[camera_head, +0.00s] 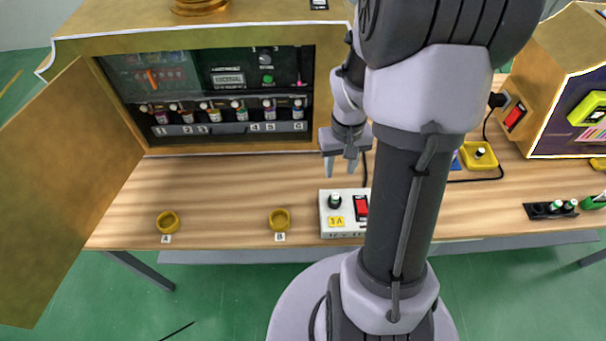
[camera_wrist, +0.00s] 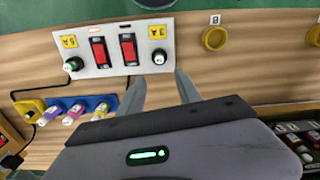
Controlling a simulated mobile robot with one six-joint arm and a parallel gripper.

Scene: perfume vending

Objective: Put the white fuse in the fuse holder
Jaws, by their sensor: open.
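A white fuse panel (camera_head: 327,228) stands on the table, and my arm hides its right part in the head view. In the wrist view the panel (camera_wrist: 100,83) has two holders beside red switches.
A golden cabinet (camera_head: 230,35) with its door (camera_head: 60,190) swung open holds several bottles. Yellow rings A (camera_head: 168,222) and B (camera_head: 280,219) sit at the front. A black rack (camera_head: 541,211) holds small green-and-white-topped pieces at right. A golden box (camera_head: 545,110) stands behind it.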

